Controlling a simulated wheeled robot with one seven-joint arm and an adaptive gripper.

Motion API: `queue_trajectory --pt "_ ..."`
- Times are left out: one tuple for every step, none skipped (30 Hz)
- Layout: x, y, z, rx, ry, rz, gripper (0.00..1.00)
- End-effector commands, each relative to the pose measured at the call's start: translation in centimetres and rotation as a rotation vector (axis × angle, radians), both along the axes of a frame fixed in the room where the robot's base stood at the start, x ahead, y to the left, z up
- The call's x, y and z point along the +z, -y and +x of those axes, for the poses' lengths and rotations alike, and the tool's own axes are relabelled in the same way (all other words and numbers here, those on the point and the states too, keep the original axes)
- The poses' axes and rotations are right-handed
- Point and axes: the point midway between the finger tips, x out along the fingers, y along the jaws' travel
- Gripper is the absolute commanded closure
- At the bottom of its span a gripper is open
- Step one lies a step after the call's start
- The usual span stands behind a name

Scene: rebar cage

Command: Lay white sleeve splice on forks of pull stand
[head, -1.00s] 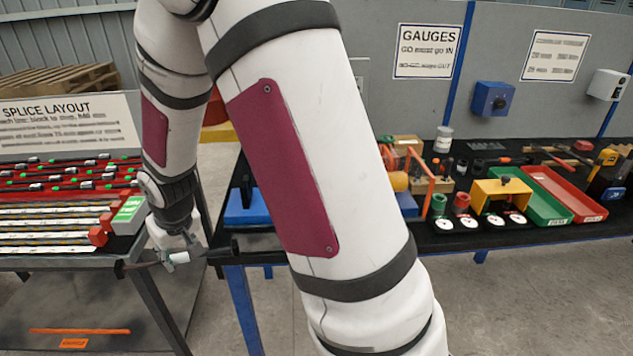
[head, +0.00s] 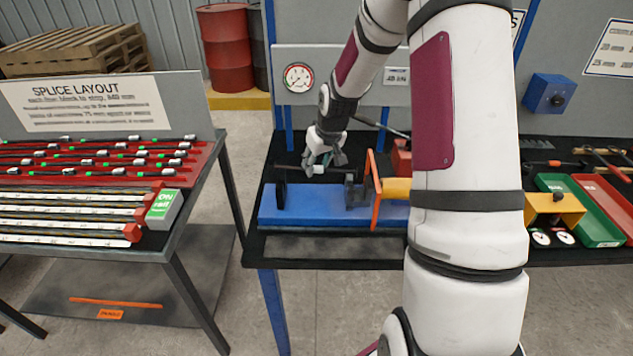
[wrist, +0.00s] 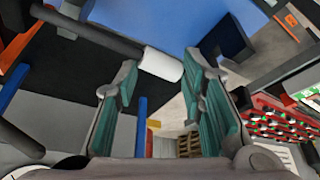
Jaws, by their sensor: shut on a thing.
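The white sleeve splice (head: 320,170) is a dark bar with a short white sleeve at its middle. My gripper (head: 323,162) is shut on it and holds it level above the pull stand. In the wrist view the white sleeve (wrist: 162,63) shows between the fingertips of my gripper (wrist: 163,72), with the dark bar running to the upper left. The pull stand (head: 312,212) has a blue base and dark upright forks, a left one (head: 281,190) and a right one (head: 351,192). The bar lies along the line of the forks; I cannot tell whether it touches them.
An orange frame (head: 374,195) and a yellow cylinder (head: 397,189) stand just right of the forks. A dial gauge (head: 298,77) is on the panel behind. The splice layout table (head: 190,215) is at left, across a gap. The bench front edge is clear.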

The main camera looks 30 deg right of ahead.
Motion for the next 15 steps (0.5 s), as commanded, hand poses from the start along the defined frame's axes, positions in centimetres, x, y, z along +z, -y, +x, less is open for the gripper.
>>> queue_trajectory --pt "-0.9 -0.1 0.0 0.001 -0.001 0.001 1.00" --pt "-1.3 -0.1 0.0 0.001 0.000 0.000 1.00" --pt "-1.8 -0.1 0.0 0.002 0.001 -0.001 1.00" --pt "-2.1 -0.1 0.0 0.001 0.001 0.000 1.00" --pt "-2.4 0.0 0.0 0.001 0.001 0.000 1.00" --pt "-2.6 0.0 0.1 0.001 0.003 -0.002 1.00" --pt "-2.7 0.0 0.1 0.001 0.004 -0.002 1.00" --pt "-2.8 0.0 0.1 0.000 0.004 -0.003 1.00" --pt "-3.1 0.0 0.1 0.001 0.003 -0.002 1.00" --pt "-3.4 0.0 0.1 0.001 0.002 -0.001 1.00" --pt "-3.7 0.0 0.0 0.001 0.001 -0.001 1.00" --pt "-4.1 -0.1 0.0 0.001 0.001 -0.001 1.00" --pt "-4.6 -0.1 0.0 0.001 0.001 -0.001 1.00" --pt "-5.0 -0.1 0.0 0.001 0.000 0.000 1.00" --pt "-5.5 -0.1 0.0 0.000 0.001 0.000 1.00"
